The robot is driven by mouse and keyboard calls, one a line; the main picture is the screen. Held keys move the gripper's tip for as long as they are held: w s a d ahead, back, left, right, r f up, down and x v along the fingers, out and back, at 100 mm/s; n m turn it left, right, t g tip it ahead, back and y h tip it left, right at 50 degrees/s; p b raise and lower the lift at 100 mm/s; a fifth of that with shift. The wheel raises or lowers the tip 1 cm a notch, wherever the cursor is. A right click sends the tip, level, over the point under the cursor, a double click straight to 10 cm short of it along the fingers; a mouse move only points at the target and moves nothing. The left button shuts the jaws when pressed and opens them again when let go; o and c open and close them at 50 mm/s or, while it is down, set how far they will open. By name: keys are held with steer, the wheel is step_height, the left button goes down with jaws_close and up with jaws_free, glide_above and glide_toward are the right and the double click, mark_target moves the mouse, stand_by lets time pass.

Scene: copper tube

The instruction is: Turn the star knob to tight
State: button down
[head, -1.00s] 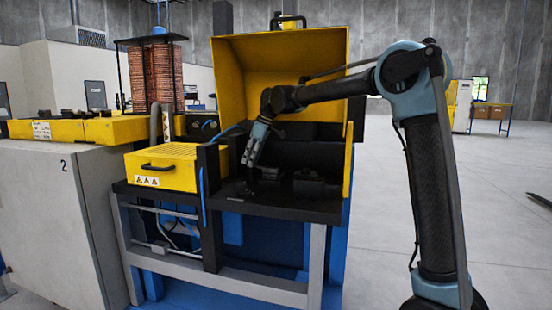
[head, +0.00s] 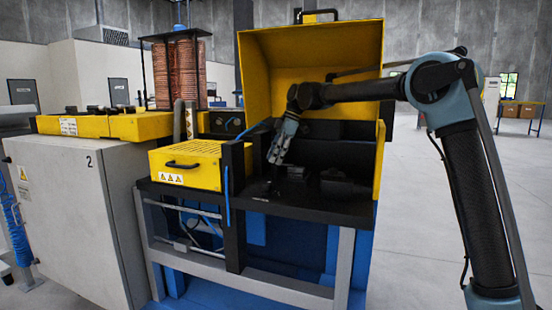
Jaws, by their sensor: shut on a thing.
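My gripper (head: 275,186) is inside the open yellow-hooded machine (head: 310,65), pointing down at the left part of its dark bed.
Dark blocks (head: 333,180) sit on the bed right of my gripper. A yellow box with a black handle (head: 186,167) stands left, beside a black post (head: 234,170). Open floor lies to the right (head: 530,215).

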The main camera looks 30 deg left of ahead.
steer(key=shift+w+d, duration=0.15)
steer(key=shift+w, duration=0.2)
steer(key=c, duration=1.2)
jaws_free()
steer(key=shift+s, duration=0.1)
